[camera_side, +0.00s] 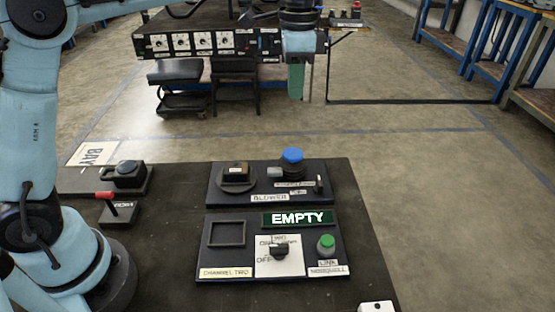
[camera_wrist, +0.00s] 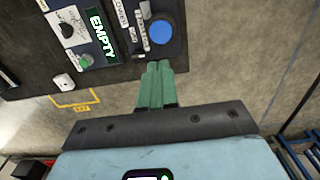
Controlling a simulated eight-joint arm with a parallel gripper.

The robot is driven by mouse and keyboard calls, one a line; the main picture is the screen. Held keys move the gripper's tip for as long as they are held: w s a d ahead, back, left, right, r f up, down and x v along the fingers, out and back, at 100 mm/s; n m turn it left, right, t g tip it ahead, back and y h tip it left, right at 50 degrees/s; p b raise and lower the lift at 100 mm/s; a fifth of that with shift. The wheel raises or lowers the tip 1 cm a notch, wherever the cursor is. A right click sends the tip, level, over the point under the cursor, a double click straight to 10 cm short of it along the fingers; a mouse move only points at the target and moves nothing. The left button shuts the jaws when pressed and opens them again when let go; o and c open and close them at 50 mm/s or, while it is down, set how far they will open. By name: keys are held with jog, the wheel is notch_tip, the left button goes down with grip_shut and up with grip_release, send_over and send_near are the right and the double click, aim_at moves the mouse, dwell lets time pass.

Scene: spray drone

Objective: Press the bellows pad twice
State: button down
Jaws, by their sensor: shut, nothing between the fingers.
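A round blue pad (camera_side: 292,156) on a dark base stands at the back right of the black panel marked BLOWER; I take it to be the bellows pad. It also shows in the wrist view (camera_wrist: 160,32), just beyond my fingertips. My gripper (camera_side: 296,96) points down, high above the panel, clearly apart from the pad. Its green fingers (camera_wrist: 158,66) are together with nothing between them.
A red-handled lever (camera_side: 107,196) and a black knob unit (camera_side: 130,173) stand at left.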

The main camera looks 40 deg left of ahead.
aim_at(293, 153)
notch_tip(293, 153, down, 14)
dwell(0.7)
jog(key=shift+f, duration=1.05)
notch_tip(293, 153, up, 14)
jog(key=shift+r, duration=0.2)
dwell(1.0)
